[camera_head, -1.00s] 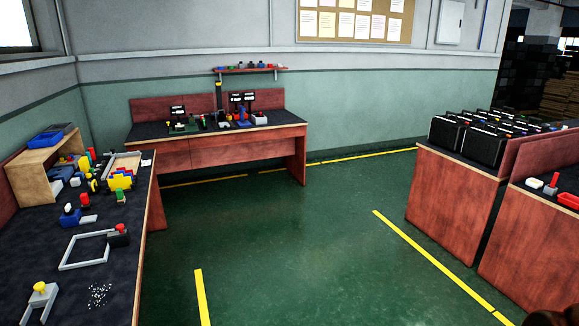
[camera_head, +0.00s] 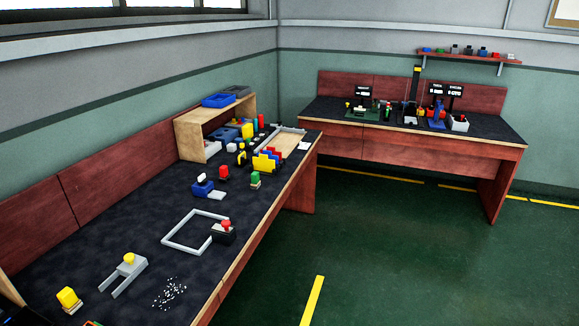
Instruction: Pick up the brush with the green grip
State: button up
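A small upright item with a green top and a pale lower part (camera_head: 255,180) stands near the right edge of the long dark-topped bench (camera_head: 75,240) on the left. It looks like the brush with the green grip, but it is too small to be sure. A red-topped item (camera_head: 223,173) stands just left of it, and a blue item with a white top (camera_head: 202,186) stands further left. My gripper is not in view.
A grey square frame (camera_head: 180,230), a red-topped black block (camera_head: 223,233), a grey fork-shaped piece (camera_head: 122,275) and white bits (camera_head: 170,293) lie nearer on the bench. A wooden shelf (camera_head: 188,140) stands behind.

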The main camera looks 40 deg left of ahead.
aim_at(255, 183)
jog(key=u, duration=0.35)
jog(key=i, duration=1.7)
jog(key=u, duration=1.45)
jog(key=i, duration=1)
jog(key=u, duration=1.45)
jog(key=i, duration=0.45)
jog(key=u, duration=0.35)
